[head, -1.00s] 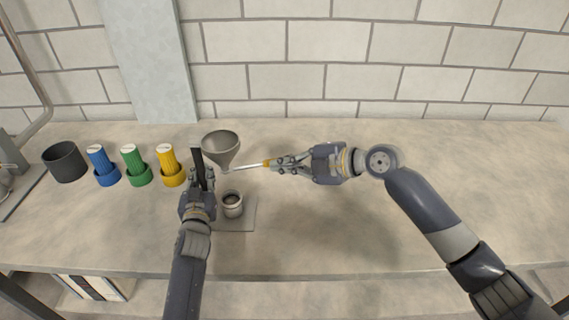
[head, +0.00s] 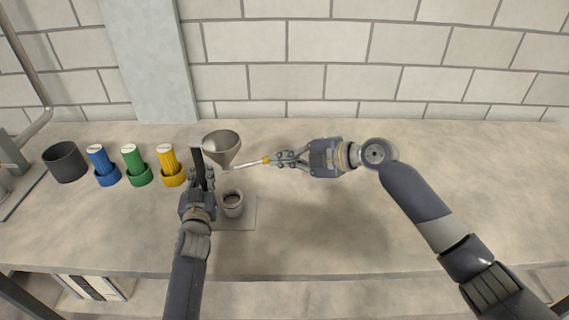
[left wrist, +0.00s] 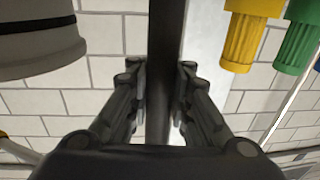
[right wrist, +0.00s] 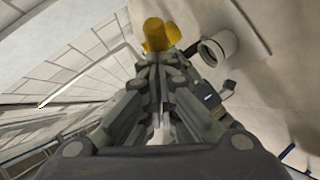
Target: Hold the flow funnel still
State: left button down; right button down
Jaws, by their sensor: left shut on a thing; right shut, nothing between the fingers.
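The grey metal funnel (head: 221,146) stands above the bench left of centre in the head view. A pale rod (head: 248,164) with a yellow end (head: 266,160) runs right from near its spout. My right gripper (head: 275,160) is shut at the yellow end, with nothing visibly held between its fingers. Two yellow pieces (right wrist: 157,35) show just beyond its fingertips in the right wrist view. My left gripper (head: 207,176), left of the funnel, is shut on a dark bar (left wrist: 159,70) that stands up between its fingers. A grey cup (head: 232,204) stands below the funnel.
The grey cup stands on a pale plate (head: 238,223). The bench's right part is clear.

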jog(key=shift+f, duration=0.25)
jog(key=s+a+r+v, duration=0.1)
jog(key=s+v, duration=0.1)
jog(key=v, duration=1.1)
jog(key=shift+s, duration=0.2)
jog(key=shift+a+r, duration=0.1)
pick_arm(q)
jog(key=c, duration=1.4)
grip_release()
jog(key=shift+w, duration=0.1)
